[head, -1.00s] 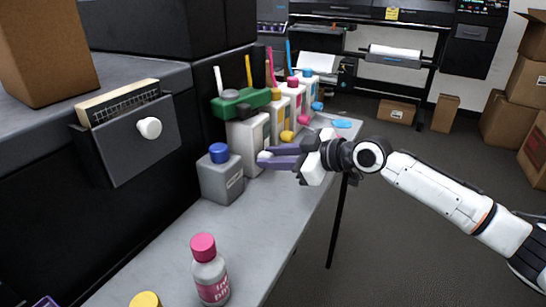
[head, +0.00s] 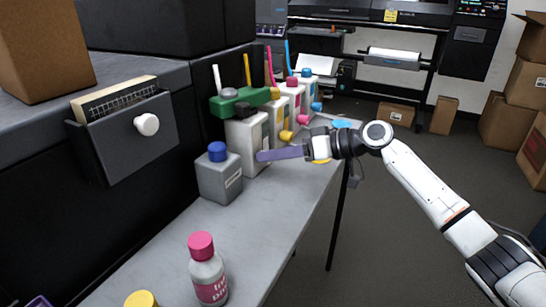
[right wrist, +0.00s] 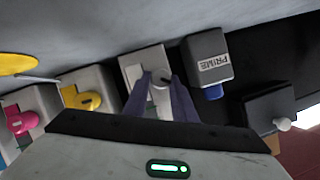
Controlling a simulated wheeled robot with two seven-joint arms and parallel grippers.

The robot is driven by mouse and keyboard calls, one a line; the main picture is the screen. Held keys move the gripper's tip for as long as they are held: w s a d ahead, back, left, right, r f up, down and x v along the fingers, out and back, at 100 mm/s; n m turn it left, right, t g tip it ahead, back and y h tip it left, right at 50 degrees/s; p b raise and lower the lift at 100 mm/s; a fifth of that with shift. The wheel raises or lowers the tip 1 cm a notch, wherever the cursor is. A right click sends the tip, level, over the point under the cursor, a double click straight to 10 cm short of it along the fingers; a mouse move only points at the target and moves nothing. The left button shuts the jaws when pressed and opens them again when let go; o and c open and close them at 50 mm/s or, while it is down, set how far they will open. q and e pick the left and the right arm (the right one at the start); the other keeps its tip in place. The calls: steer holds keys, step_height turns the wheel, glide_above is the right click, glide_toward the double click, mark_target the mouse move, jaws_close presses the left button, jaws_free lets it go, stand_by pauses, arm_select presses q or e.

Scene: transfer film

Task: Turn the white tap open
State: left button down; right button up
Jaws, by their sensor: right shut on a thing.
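The white tap (right wrist: 161,79) sits low on the front of the white container (head: 248,140), which also shows in the right wrist view (right wrist: 131,72). My right gripper (head: 262,156) reaches in from the right at tap height. In the right wrist view its two purple fingers (right wrist: 160,84) stand on either side of the tap, and it is shut on it. In the head view the fingers overlap edge-on and hide the tap. My left gripper is not in view.
A grey bottle with a blue cap (head: 218,175) stands close beside the white container. Yellow (right wrist: 80,98) and pink (right wrist: 20,122) taps are on the other side. A pink-capped bottle (head: 208,275) stands nearer on the bench (head: 245,225), whose middle is clear.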

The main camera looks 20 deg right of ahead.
steer(key=shift+w+d+f+m+y+b, duration=0.15)
steer(key=shift+m+y+b, duration=0.15)
steer(key=shift+m+y, duration=0.5)
steer(key=m, duration=0.2)
steer(key=m+g+y+b, duration=0.1)
steer(key=shift+f+m+y, duration=0.2)
steer(key=shift+m+y, duration=0.1)
steer(key=shift+m, duration=0.5)
steer(key=shift+w+b, duration=0.1)
steer(key=shift+b, duration=0.2)
steer(key=shift+d, duration=0.1)
steer(key=o, duration=1)
steer(key=shift+o, duration=0.2)
